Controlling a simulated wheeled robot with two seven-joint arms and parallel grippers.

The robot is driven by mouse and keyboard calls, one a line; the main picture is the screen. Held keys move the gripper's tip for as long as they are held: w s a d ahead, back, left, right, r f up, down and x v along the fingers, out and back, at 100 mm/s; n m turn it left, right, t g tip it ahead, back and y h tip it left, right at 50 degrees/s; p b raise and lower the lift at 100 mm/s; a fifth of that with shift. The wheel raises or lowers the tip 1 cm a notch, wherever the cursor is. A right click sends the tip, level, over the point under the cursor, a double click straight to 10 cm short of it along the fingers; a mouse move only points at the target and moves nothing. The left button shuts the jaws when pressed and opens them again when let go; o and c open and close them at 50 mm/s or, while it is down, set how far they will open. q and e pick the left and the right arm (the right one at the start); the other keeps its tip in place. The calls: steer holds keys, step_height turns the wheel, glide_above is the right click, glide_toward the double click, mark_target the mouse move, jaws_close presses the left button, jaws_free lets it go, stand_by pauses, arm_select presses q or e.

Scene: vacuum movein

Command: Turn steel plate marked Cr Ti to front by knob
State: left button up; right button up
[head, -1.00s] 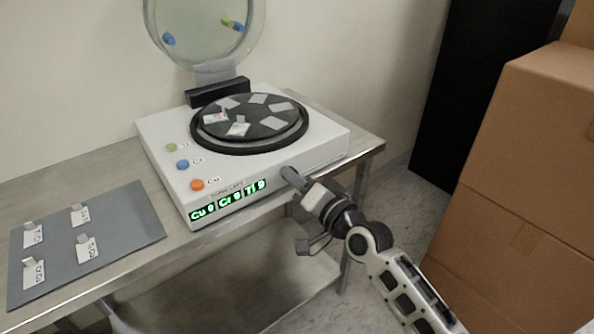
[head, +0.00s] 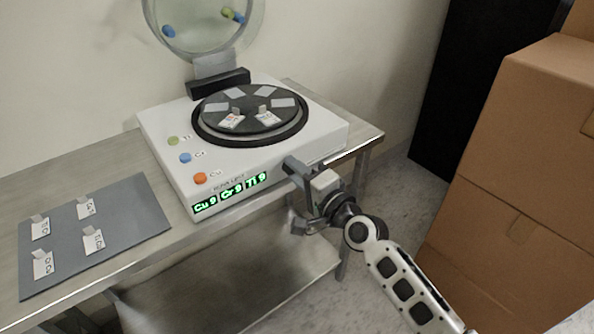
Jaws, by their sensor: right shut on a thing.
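The white machine (head: 160,135) carries a dark round turntable (head: 247,103) with several small grey plates on it. Two plates on its front side have white labels and raised tabs: one at front left (head: 230,121), one at front right (head: 266,118). Their lettering is too small to read, so I cannot tell which is marked Cr Ti. My right gripper (head: 292,166) is at the right of the machine's front face, shut on the knob there, which its fingers hide. My left gripper is not in view.
A grey mat (head: 150,216) with several labelled plates lies on the metal table at left. The machine's round glass lid (head: 205,40) stands open behind. Green, blue and orange buttons (head: 200,179) and a lit display (head: 230,191) are at the machine's front left. Cardboard boxes (head: 520,130) stand at right.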

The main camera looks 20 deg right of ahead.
stand_by(0.3)
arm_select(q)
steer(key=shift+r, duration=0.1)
arm_select(e)
steer(key=o, duration=1)
steer(key=shift+c, duration=0.2)
arm_select(q)
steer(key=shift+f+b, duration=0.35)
steer(key=shift+b, duration=0.5)
arm_select(e)
steer(key=v, duration=1.6)
